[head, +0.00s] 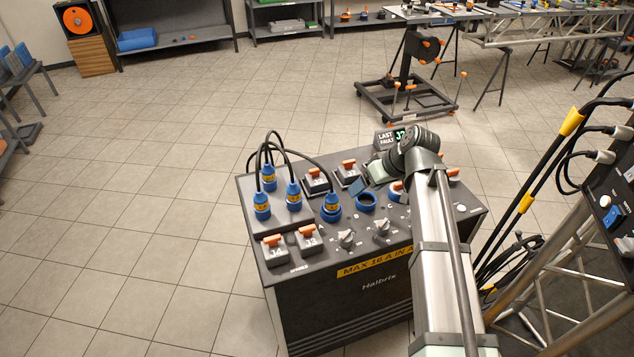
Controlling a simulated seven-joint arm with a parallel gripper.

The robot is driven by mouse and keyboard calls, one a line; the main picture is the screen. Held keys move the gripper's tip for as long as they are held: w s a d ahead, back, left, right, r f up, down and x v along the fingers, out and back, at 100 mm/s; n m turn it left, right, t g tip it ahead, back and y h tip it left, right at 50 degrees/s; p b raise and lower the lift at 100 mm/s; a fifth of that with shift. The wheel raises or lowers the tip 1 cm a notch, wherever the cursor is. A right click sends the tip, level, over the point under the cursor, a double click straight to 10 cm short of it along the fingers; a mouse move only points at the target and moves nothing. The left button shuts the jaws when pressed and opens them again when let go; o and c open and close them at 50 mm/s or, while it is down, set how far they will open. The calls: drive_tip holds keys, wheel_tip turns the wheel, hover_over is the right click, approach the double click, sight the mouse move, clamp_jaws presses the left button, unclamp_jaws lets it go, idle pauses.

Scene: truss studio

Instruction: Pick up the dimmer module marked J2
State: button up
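Several dimmer modules with orange handles sit on the top of the dark cabinet (340,300). Two are at the front left, a left one (275,250) and a right one (310,239); their small marks seem to end in 4 and 3. Two more are at the back, a left one (316,181) and a right one (348,173); I cannot read their marks. Another orange handle (453,174) shows partly behind my arm. I cannot tell which module is J2. My gripper (374,173) is over the back of the cabinet, right of the back modules. Its fingers are not clear.
Blue plugs with black cables stand at the cabinet's left, one in a blue socket (331,214). An open blue socket (366,201) and two knobs (347,240) (382,229) lie near. A truss with cables (575,240) is close right.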

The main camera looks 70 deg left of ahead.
sight(316, 170)
drive_tip(key=s+a+r+m+t, duration=0.2)
drive_tip(key=s+a+r+t, duration=0.25)
drive_tip(key=s+a, duration=0.5)
drive_tip(key=shift+g, duration=0.45)
drive_tip(key=x, duration=0.3)
drive_tip(key=w+x, duration=0.1)
drive_tip(key=x, duration=0.2)
drive_tip(key=a+x, duration=0.1)
drive_tip(key=x, duration=0.2)
drive_tip(key=shift+w+a+r, duration=0.1)
drive_tip(key=shift+w+r, duration=0.2)
drive_tip(key=shift+a+x, duration=0.2)
drive_tip(key=shift+x, duration=1.15)
drive_tip(key=shift+a+x, duration=0.2)
drive_tip(key=shift+x, duration=1.15)
drive_tip(key=shift+s+d+r, duration=0.1)
drive_tip(key=shift+r, duration=0.1)
drive_tip(key=shift+c, duration=0.2)
drive_tip(key=c, duration=1)
